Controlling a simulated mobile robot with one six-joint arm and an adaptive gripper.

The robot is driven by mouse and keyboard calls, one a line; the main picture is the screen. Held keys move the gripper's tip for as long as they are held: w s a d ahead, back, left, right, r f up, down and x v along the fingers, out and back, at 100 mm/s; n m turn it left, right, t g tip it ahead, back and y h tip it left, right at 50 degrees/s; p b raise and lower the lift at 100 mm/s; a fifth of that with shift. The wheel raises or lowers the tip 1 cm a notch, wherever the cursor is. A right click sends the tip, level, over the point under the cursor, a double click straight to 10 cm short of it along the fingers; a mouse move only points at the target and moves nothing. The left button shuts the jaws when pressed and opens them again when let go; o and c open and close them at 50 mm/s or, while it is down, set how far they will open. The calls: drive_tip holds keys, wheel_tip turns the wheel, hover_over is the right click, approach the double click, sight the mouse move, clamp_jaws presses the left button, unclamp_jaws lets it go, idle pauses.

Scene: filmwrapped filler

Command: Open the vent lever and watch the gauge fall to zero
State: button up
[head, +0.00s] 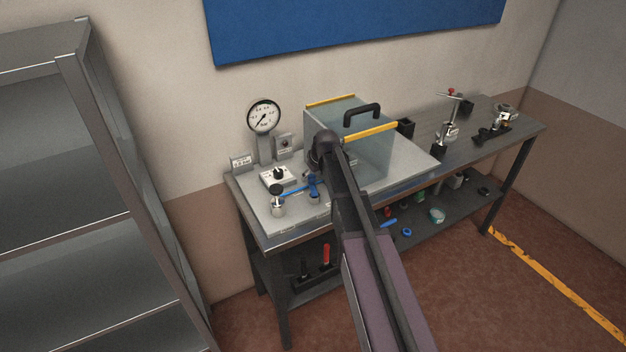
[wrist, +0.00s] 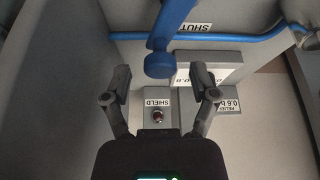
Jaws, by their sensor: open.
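The gauge (head: 264,117) is a round white dial on a grey post at the bench's back left. Its dark needle seems to point to the lower left, but the reading is too small to be sure of. Blue valve parts (head: 313,188) show on the bench plate, left of my arm. The head view hides the gripper behind my arm.
A clear box (head: 375,160) with yellow edges and a black handle stands right of the valve. A white box with a black knob (head: 278,176) sits to its left. The wrist view shows a SHIELD block (wrist: 158,108) and a RELIEF label (wrist: 229,103). Empty shelves (head: 60,180) stand left.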

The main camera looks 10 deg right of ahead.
drive_tip(key=shift+f, duration=0.15)
clamp_jaws()
idle(0.4)
drive_tip(key=shift+d, duration=0.1)
drive_tip(key=m, duration=0.1)
drive_tip(key=d+m+h, duration=0.1)
drive_tip(key=m, duration=0.1)
drive_tip(key=shift+s+m, duration=0.15)
drive_tip(key=shift+m, duration=0.15)
drive_tip(key=m+h, duration=0.1)
drive_tip(key=d+m, duration=0.1)
drive_tip(key=m, duration=0.1)
drive_tip(key=shift+s+d+h, duration=0.15)
drive_tip(key=shift+s+h, duration=0.2)
drive_tip(key=shift+h, duration=0.05)
drive_tip(key=m, duration=0.2)
drive_tip(key=s+d+m+h, duration=0.1)
drive_tip(key=m, duration=0.1)
drive_tip(key=shift+s+d+m+g+h, duration=0.15)
drive_tip(key=shift+s+m+g+h, duration=0.2)
drive_tip(key=shift+m, duration=0.6)
drive_tip(key=shift+s+d+m+g+h, duration=0.1)
drive_tip(key=shift+s+m+g+h, duration=0.2)
drive_tip(key=shift+m, duration=0.65)
